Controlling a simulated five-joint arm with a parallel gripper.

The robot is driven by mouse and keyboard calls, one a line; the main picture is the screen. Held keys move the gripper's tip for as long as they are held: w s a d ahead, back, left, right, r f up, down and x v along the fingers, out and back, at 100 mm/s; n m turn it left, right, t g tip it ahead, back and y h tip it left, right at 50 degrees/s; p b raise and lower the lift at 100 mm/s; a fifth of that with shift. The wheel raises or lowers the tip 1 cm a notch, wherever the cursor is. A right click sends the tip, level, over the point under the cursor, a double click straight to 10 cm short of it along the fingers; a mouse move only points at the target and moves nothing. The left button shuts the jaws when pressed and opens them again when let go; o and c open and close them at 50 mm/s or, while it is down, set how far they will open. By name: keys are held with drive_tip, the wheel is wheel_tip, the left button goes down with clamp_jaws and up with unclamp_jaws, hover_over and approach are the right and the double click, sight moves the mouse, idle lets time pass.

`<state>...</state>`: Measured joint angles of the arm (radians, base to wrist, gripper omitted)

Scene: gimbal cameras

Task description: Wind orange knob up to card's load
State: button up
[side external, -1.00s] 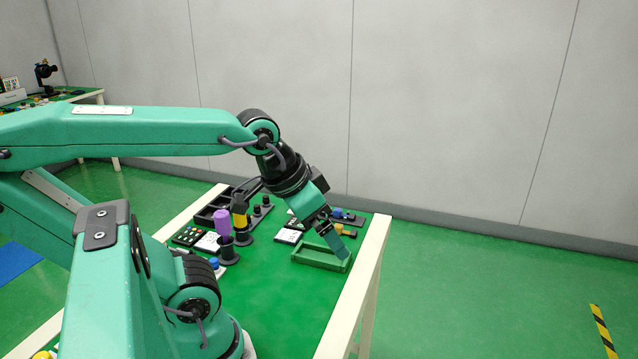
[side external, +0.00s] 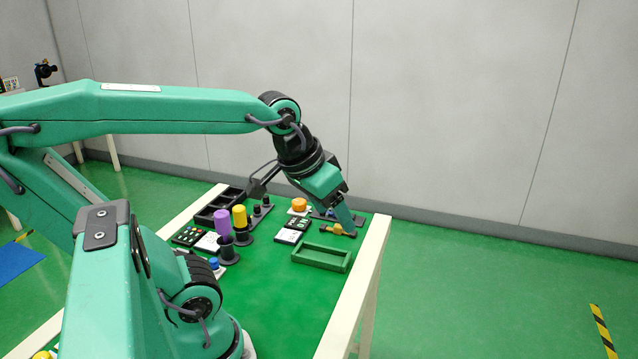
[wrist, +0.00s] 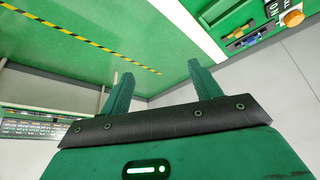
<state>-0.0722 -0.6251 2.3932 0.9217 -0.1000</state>
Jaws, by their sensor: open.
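An orange knob (side external: 299,204) sits on a pale base at the far side of the green table; it also shows at the upper right of the wrist view (wrist: 293,18). My gripper (side external: 346,218) is at the right of the knob, pointing down near the table's far right corner. In the wrist view its two fingers (wrist: 160,70) stand apart with nothing between them.
A green tray (side external: 321,257) is in front of my gripper. A yellow part (side external: 337,229) lies close to the fingertips. The table's front middle is clear.

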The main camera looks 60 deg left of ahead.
drive_tip(key=w+a+r+n+g, duration=0.2)
drive_tip(key=w+a+n, duration=0.4)
drive_tip(key=w+a, duration=0.2)
drive_tip(key=n+g, duration=0.3)
drive_tip(key=n, duration=1.4)
hover_over(299, 201)
wheel_tip(299, 201, down, 19)
drive_tip(key=shift+a, duration=0.15)
drive_tip(key=shift+f, duration=0.15)
drive_tip(key=shift+f, duration=3.75)
